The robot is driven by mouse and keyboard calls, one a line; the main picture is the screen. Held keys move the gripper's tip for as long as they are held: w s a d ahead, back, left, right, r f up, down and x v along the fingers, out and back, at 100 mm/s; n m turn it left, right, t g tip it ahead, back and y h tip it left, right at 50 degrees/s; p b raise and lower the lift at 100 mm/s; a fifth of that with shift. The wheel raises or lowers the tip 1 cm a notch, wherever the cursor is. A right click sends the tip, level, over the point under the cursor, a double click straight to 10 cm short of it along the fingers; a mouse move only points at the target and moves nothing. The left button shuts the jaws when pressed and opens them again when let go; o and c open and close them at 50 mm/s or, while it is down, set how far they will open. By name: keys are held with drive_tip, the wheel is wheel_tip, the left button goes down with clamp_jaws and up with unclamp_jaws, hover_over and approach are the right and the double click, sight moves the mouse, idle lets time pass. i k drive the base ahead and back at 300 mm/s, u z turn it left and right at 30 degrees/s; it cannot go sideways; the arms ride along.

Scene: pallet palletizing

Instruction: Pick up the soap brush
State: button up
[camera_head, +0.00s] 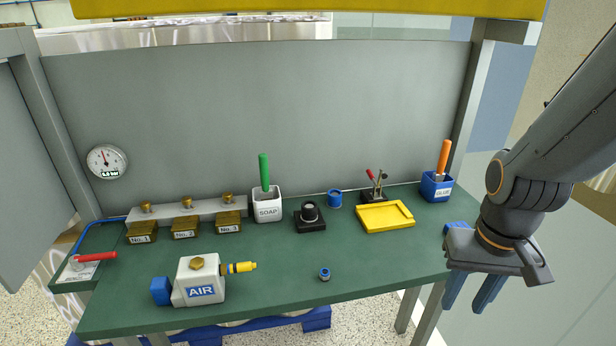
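The soap brush (264,172) stands upright with its green handle rising out of a white cup (268,207) labelled SOAP. The brush's lower end is hidden inside the cup. The cup stands on the green worktable towards the back, left of the middle. My gripper (470,308) hangs at the right, beyond the table's right edge, with its blue fingers pointing down. It is far from the brush. The fingers stand apart with nothing visible between them.
The green table (290,255) also holds a blue GLUE cup (436,187) with an orange-handled brush, a yellow tray (385,216), a black fixture (310,216), brass blocks (185,227) and a white AIR unit (200,280). A grey panel (270,110) stands behind. The front right is mostly clear.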

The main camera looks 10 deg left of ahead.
sight(266, 194)
drive_tip(key=z, duration=0.05)
drive_tip(key=k, duration=0.75)
drive_tip(key=u, duration=0.95)
drive_tip(key=i, duration=1)
drive_tip(key=k, duration=0.45)
drive_tip(key=u, duration=0.55)
drive_tip(key=i, duration=0.25)
drive_tip(key=z, duration=0.15)
